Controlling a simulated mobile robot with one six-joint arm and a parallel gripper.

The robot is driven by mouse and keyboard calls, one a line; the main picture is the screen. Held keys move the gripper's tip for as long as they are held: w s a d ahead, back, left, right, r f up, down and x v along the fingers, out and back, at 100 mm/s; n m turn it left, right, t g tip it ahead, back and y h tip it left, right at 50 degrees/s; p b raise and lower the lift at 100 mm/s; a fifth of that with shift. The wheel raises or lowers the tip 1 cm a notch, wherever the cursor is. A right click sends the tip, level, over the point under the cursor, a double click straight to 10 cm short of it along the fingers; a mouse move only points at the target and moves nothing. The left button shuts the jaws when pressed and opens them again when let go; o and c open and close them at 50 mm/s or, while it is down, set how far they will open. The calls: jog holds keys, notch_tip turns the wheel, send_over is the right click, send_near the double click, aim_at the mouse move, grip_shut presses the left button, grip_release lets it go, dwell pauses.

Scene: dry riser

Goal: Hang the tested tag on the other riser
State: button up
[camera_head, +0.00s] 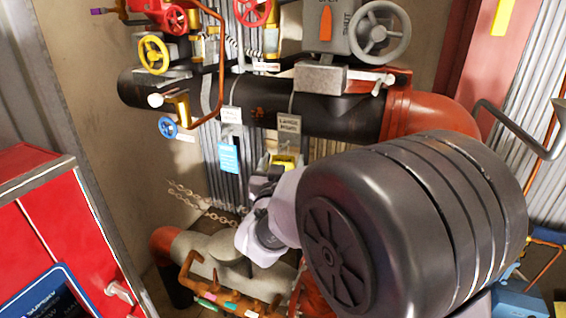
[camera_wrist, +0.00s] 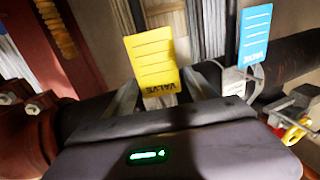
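A yellow tag (camera_wrist: 150,62) stands just beyond my gripper in the wrist view, where lettering at its base appears upside down. In the head view the yellow tag (camera_head: 284,160) shows below a grey landing plate (camera_head: 289,123). A blue tag (camera_head: 228,158) hangs below a white label on the dark pipe; it also shows in the wrist view (camera_wrist: 255,32). I cannot read which tag says tested. My gripper (camera_wrist: 163,92) has its fingers at either side of the yellow tag's base. The dark gripper body hides the contact, so I cannot tell whether it grips the tag.
The black pipe (camera_head: 255,105) runs across behind my gripper, ending in a red elbow (camera_head: 430,105). Handwheels (camera_head: 380,33) and a copper line crowd the top. A red cabinet (camera_head: 50,230) stands left.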

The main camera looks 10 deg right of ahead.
jog(key=shift+o, duration=0.4)
jog(key=shift+s+a, duration=0.2)
jog(key=shift+s, duration=0.2)
jog(key=s+a+f+g+y+b, duration=0.1)
jog(key=s+a+f+g+y, duration=0.3)
jog(key=s, duration=0.6)
jog(key=s+a+r+g+y+b, duration=0.1)
jog(key=s+a+y, duration=0.4)
jog(key=s, duration=0.6)
jog(key=s+d+f+g, duration=0.2)
jog(key=s+f+g, duration=0.1)
jog(key=s, duration=0.3)
jog(key=s+d+f+g, duration=0.2)
jog(key=s+f+g, duration=0.1)
jog(key=s, duration=0.4)
jog(key=shift+s+d+h, duration=0.15)
jog(key=shift+d+h, duration=0.05)
jog(key=shift+h, duration=0.1)
